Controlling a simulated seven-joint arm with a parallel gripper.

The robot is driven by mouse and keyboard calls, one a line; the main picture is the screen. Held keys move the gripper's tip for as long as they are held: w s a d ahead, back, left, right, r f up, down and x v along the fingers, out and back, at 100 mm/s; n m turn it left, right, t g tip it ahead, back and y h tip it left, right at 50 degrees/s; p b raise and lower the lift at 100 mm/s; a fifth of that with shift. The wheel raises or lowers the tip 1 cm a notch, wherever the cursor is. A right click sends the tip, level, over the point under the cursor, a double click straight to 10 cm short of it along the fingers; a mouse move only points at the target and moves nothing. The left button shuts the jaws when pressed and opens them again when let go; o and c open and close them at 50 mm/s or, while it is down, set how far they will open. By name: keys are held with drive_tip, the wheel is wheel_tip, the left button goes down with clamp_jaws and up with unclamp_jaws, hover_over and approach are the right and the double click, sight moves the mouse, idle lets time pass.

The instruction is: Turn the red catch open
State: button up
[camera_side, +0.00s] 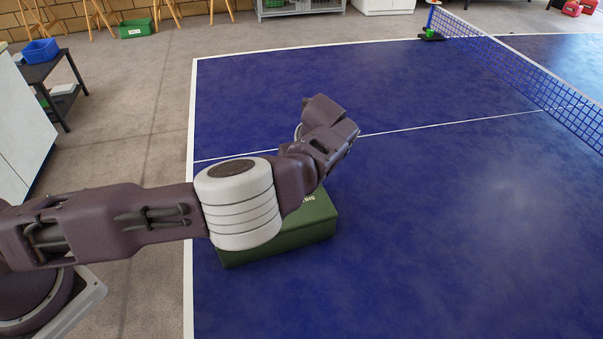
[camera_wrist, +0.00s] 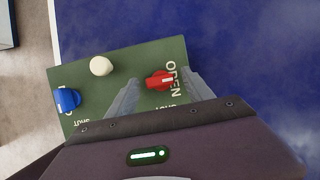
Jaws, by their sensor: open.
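The red catch (camera_wrist: 158,82) sits on top of a green box (camera_wrist: 140,60), seen in the wrist view. Its bar lies roughly across the picture, with the printed word OPEN just to its right and SHUT partly visible below. Which word it is set to, I cannot tell. My gripper (camera_wrist: 162,80) is open, with one grey finger on each side of the red catch; contact cannot be made out. In the side view the green box (camera_side: 285,246) is partly behind my arm, and the catch and fingers are hidden.
A blue catch (camera_wrist: 67,100) and a cream round knob (camera_wrist: 101,66) share the box top, left of the red catch. The box stands on a blue table-tennis table (camera_side: 450,240) near its white edge line. The net (camera_side: 530,80) is far off; the table between is clear.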

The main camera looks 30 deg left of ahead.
drive_tip(key=v, duration=0.7)
drive_tip(key=shift+d, duration=0.1)
